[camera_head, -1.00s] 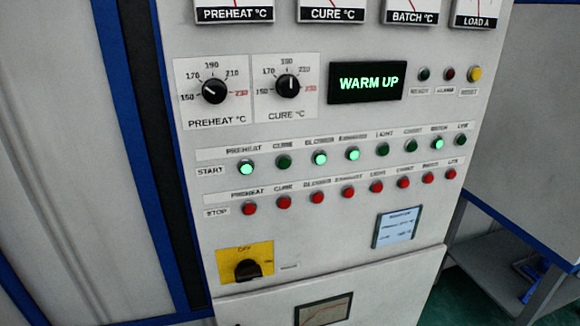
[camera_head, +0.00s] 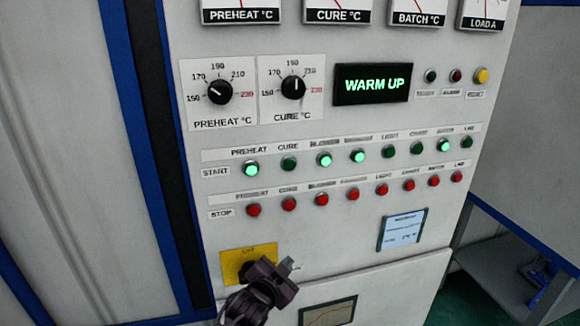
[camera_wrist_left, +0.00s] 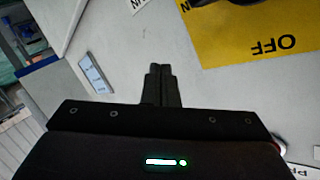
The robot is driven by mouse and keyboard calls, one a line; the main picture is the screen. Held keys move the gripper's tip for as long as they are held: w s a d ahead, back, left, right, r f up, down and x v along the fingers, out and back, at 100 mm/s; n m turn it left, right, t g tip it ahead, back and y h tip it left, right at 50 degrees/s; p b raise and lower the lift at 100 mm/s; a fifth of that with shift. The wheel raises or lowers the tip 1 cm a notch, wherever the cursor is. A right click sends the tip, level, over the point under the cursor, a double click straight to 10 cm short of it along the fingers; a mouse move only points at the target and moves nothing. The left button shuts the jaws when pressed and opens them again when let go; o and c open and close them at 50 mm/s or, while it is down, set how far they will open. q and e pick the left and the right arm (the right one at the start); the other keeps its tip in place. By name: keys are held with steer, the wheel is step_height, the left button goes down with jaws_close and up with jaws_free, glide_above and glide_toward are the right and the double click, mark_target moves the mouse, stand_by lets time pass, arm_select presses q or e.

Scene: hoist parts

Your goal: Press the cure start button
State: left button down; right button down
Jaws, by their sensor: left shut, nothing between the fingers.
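The cure start button (camera_head: 289,163) is a dark green, unlit button in the upper START row, under the CURE label and just right of the lit preheat start button (camera_head: 251,169). My left gripper (camera_head: 286,267) is in front of the lower panel, partly over the yellow switch plate (camera_head: 240,256), well below the button. Its fingers are shut and empty; they also show closed in the left wrist view (camera_wrist_left: 161,84). The cure start button does not show in the left wrist view. My right gripper is not in view.
The red STOP row (camera_head: 289,205) lies between my left gripper and the START row. The display (camera_head: 372,84) reads WARM UP. The cure dial (camera_head: 293,88) sticks out above the cure start button. Several START buttons are lit. A small screen (camera_head: 402,230) sits at lower right.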

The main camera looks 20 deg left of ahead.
mark_target(289, 164)
arm_select(q)
steer(key=s+d+r+m+t+h, duration=0.1)
steer(key=s+r, duration=0.1)
steer(key=r, duration=0.6)
steer(key=s+d+r+t+h, duration=0.1)
steer(key=d+r, duration=0.1)
steer(key=r, duration=0.6)
steer(key=s+d+r+m+t+h, duration=0.1)
steer(key=s+d+r+t, duration=0.1)
steer(key=r, duration=0.6)
steer(key=shift+s+d+m, duration=0.25)
steer(key=shift+s+m, duration=0.05)
steer(key=shift+s, duration=0.05)
steer(key=shift+r, duration=0.1)
steer(key=w+a, duration=0.1)
steer(key=w, duration=0.1)
steer(key=w+a+p, duration=0.1)
steer(key=w+a, duration=0.1)
steer(key=w, duration=0.1)
steer(key=w+a+p, duration=0.1)
steer(key=w+a, duration=0.1)
steer(key=shift+w, duration=0.2)
stand_by(0.3)
